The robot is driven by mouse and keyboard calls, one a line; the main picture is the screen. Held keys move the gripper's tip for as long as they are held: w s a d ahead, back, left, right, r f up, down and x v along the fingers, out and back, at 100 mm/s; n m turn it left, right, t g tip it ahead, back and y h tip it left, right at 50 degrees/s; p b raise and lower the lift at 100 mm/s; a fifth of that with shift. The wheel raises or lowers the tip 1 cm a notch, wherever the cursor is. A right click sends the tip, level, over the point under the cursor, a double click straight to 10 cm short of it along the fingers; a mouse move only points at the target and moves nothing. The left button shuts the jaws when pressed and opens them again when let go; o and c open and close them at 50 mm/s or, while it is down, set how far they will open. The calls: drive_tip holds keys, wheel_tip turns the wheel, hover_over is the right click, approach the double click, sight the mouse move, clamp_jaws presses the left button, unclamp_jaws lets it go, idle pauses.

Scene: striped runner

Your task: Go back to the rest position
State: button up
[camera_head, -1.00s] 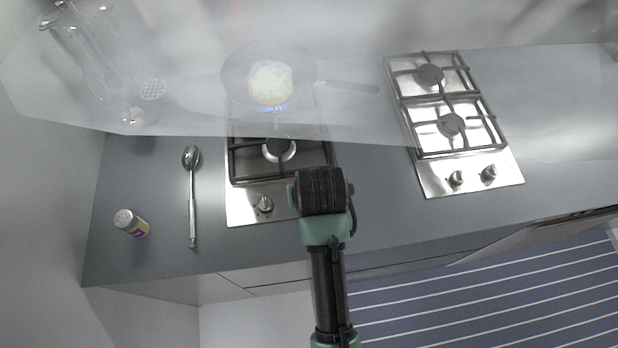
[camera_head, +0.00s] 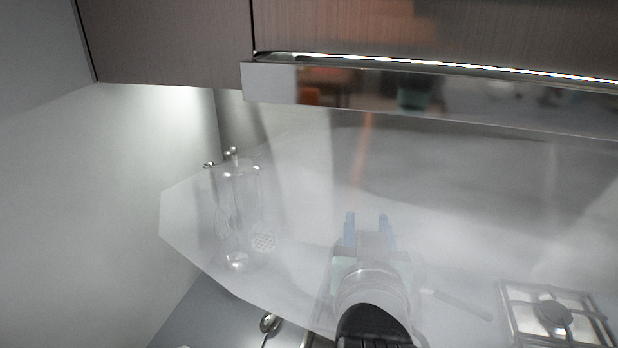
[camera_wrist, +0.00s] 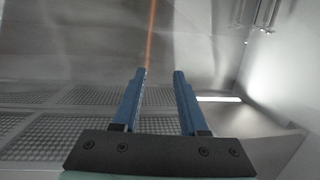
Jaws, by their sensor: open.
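My gripper (camera_head: 369,222) is raised in front of the stove area in the head view, seen through a hazy translucent surface. Its two blue fingers point up and away. In the wrist view my gripper (camera_wrist: 158,75) has its fingers spread apart with nothing between them. Beyond the fingers are a grey metallic surface and mesh-like panels (camera_wrist: 70,130). Part of a pan's handle (camera_head: 455,303) shows to the right of my arm; the rest of the pan is hidden.
A range hood edge (camera_head: 450,95) and a wooden cabinet (camera_head: 170,40) are above. A utensil holder (camera_head: 238,215) stands at left. A spoon (camera_head: 269,323) lies on the counter (camera_head: 205,315). A second gas hob (camera_head: 556,315) is at right.

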drive_tip(key=s+a+r+t+b, duration=0.1)
drive_tip(key=s+r+t, duration=0.3)
drive_tip(key=r, duration=0.5)
drive_tip(key=s+a+r+n+t+y+b, duration=0.1)
drive_tip(key=s+a+r+t, duration=0.2)
drive_tip(key=r, duration=0.6)
drive_tip(key=s+a+r+t+y+b, duration=0.1)
drive_tip(key=s+a+r+t, duration=0.3)
drive_tip(key=s+r, duration=0.3)
wheel_tip(320, 180, up, 3)
drive_tip(key=shift+f+n+t, duration=0.1)
drive_tip(key=shift+n+t, duration=0.2)
